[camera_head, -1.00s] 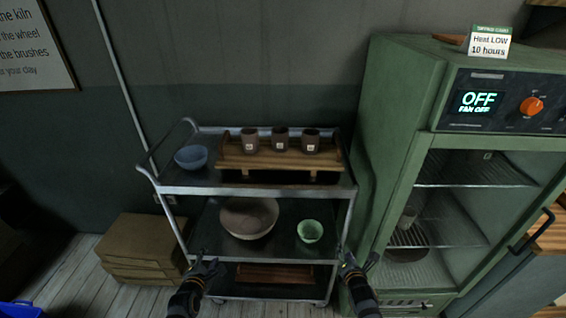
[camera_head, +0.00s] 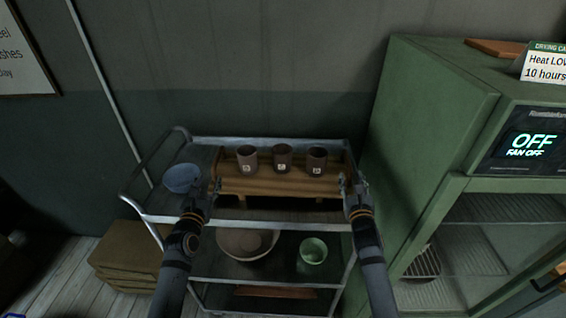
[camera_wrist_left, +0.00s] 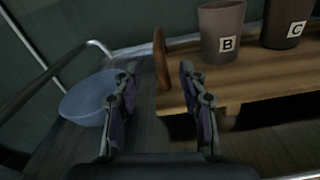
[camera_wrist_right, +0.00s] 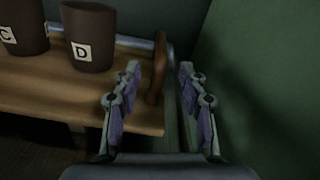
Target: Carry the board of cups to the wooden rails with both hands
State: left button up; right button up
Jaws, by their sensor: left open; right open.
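The wooden board (camera_head: 268,187) is on the top shelf of a metal cart, raised on supports with a dark gap below. Three brown cups, B (camera_wrist_left: 222,30), C (camera_head: 282,158) and D (camera_wrist_right: 91,35), stand upright on it. My left gripper (camera_wrist_left: 158,72) is open and empty at the board's left end, with the upright end piece (camera_wrist_left: 161,58) between its fingers' lines. My right gripper (camera_wrist_right: 159,70) is open at the right end, its end piece (camera_wrist_right: 157,68) showing between the fingers. Neither gripper is closed on the board. I cannot identify the wooden rails.
A blue bowl (camera_head: 182,178) stands left of the board, close to my left gripper. A green cabinet (camera_head: 425,130) stands close on the right.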

aim_at(214, 166)
pick_arm(q)
jog(key=shift+r, duration=0.1)
pick_arm(e)
jog(key=shift+s+r, duration=0.6)
jog(key=shift+s, duration=0.2)
pick_arm(q)
jog(key=w, duration=0.9)
jog(key=shift+w+d+r, duration=0.2)
jog(key=shift+d+r, duration=0.05)
jog(key=shift+d, duration=0.1)
pick_arm(e)
jog(key=w, duration=1.1)
jog(key=shift+d+f, duration=0.25)
jog(key=shift+d, duration=0.1)
pick_arm(q)
jog(key=shift+c, duration=0.2)
pick_arm(e)
jog(key=shift+c, duration=0.2)
pick_arm(q)
grip_shut()
pick_arm(e)
grip_shut()
